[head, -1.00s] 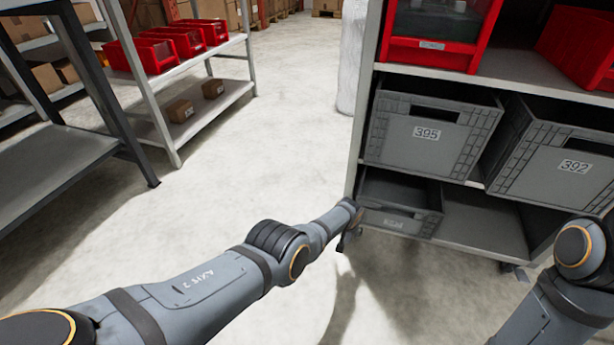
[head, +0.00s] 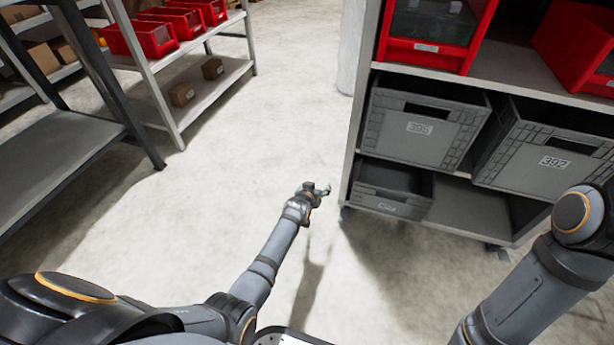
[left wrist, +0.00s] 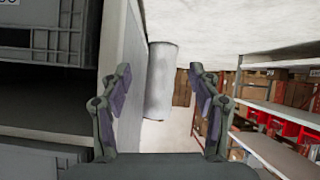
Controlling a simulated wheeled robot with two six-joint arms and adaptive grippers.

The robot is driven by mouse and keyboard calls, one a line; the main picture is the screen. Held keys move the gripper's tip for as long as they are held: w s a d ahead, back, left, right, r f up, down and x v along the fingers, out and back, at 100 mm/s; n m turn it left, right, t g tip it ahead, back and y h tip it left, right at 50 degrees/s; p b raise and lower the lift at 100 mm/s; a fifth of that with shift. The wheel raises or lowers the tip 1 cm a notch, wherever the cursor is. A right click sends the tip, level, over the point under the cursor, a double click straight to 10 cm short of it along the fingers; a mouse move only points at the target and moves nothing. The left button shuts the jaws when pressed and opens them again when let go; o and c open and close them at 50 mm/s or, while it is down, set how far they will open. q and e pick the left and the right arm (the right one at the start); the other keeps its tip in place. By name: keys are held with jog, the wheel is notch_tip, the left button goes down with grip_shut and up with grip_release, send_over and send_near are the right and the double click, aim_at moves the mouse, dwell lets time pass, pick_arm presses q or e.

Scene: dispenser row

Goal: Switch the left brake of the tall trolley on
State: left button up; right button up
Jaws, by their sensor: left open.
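The tall trolley (head: 352,165) stands at the right in the head view, with its side panel (left wrist: 130,50) at the left in the left wrist view. A small part of its left caster (head: 343,213) shows under the near left corner; its brake is too small to make out. A dark caster (head: 499,252) shows under the right part of the front. My left gripper (head: 324,189) is open and empty, just left of the trolley's front left corner, apart from the caster. Its two spread fingers show in the left wrist view (left wrist: 160,88). My right gripper is out of view.
The trolley carries grey crates (head: 420,128) and red bins (head: 428,55). A shelf rack (head: 205,90) with red bins and small boxes stands at the left. A pale pillar (head: 352,50) stands behind. The floor between rack and trolley is clear.

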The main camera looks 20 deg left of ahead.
pick_arm(q)
jog(key=s+a+r+t, duration=0.2)
jog(key=s+r, duration=0.1)
jog(key=r, duration=0.3)
jog(key=shift+a+r+p, duration=0.25)
jog(key=shift+a+p, duration=0.1)
jog(key=shift+p, duration=0.1)
